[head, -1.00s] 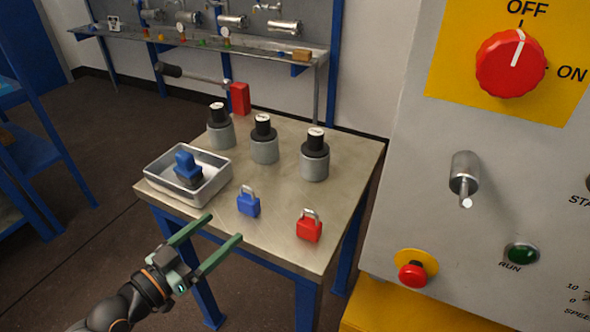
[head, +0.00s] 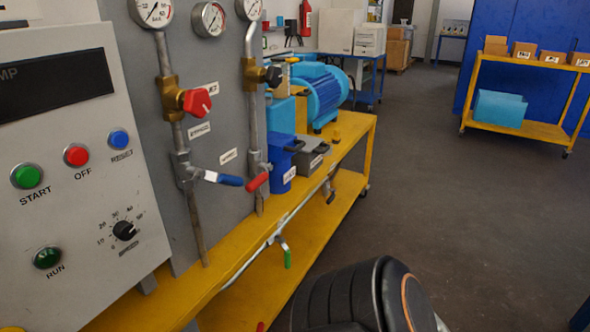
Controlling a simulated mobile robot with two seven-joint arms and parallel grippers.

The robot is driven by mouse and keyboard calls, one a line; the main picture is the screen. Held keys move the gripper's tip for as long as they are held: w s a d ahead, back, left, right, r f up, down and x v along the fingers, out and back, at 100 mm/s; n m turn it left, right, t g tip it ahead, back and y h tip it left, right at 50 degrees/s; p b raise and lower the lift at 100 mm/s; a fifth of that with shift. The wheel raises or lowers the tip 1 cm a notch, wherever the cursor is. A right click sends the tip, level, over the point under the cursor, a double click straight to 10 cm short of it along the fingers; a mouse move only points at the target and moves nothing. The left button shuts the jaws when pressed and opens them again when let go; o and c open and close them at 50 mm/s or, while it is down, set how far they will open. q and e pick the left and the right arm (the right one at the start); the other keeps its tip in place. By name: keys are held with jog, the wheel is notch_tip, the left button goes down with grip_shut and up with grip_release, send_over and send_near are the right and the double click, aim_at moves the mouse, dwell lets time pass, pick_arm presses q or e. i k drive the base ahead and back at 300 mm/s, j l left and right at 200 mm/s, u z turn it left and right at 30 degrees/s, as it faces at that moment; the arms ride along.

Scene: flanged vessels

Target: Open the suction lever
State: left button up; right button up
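Two lever valves sit on vertical pipes on the grey panel. One has a blue handle (head: 223,179) pointing right and slightly down. The other has a red handle (head: 256,182) pointing down and left. A green-handled lever (head: 287,258) hangs down from the pipe along the yellow bench, and another lever (head: 329,191) hangs farther along it. The small labels are too blurred to read, so I cannot tell which is the suction lever. Neither of my grippers is in view; only a dark arm link of mine shows at the bottom.
A control box (head: 78,215) with buttons stands at the left. A red knob valve (head: 197,101) and gauges sit above the levers. A blue motor (head: 320,92) and blue bin (head: 282,164) stand on the yellow bench (head: 345,135). Open floor lies to the right.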

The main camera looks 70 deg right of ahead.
aim_at(286, 252)
jog(key=z, duration=0.5)
jog(key=i+z, duration=0.15)
jog(key=z, duration=0.35)
jog(key=l+z, duration=0.1)
jog(key=z, duration=0.35)
jog(key=i+z, duration=0.1)
jog(key=z, duration=0.4)
jog(key=i+j+z, duration=0.1)
jog(key=z, duration=0.4)
